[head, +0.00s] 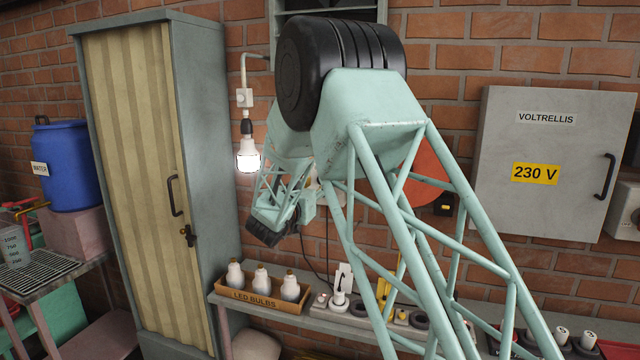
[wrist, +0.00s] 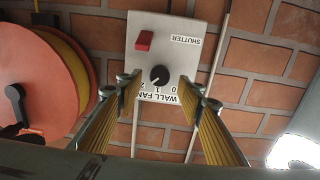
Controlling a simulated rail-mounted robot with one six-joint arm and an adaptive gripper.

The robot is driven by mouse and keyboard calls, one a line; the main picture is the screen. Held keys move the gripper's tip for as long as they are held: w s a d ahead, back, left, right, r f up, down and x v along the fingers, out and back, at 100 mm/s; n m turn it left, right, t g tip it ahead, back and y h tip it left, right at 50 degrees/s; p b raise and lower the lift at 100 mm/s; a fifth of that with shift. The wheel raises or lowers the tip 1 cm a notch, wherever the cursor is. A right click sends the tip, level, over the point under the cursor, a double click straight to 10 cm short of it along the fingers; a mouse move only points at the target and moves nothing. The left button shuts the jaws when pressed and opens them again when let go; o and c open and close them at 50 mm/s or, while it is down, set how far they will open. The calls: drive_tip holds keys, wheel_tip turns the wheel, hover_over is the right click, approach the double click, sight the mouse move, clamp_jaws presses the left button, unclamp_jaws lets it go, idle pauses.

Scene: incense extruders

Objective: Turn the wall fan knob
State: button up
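The wall fan knob (wrist: 160,75) is a small round black knob on a light grey control box (wrist: 188,58) in the wrist view. The labels read upside down there: "WALL FAN" with 0, 1 and 2 beside the knob. A pale mark shows on the knob, but its exact setting is too small to tell. My gripper (wrist: 163,88) is open, with one yellow ribbed finger on each side of the knob's position in the picture. No contact with the knob shows. In the head view, my arm hides the knob, box and fingers.
A red switch (wrist: 144,41) labelled "SHUTTER" sits on the same box. A red reel (wrist: 45,85) is at the wrist view's left. A lit bulb (head: 247,160) hangs left of my arm. A shelf with bulbs (head: 263,288) stands below; a grey cabinet (head: 545,150) is right.

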sight(320, 181)
drive_tip(key=shift+x, duration=1.8)
drive_tip(key=c, duration=0.9)
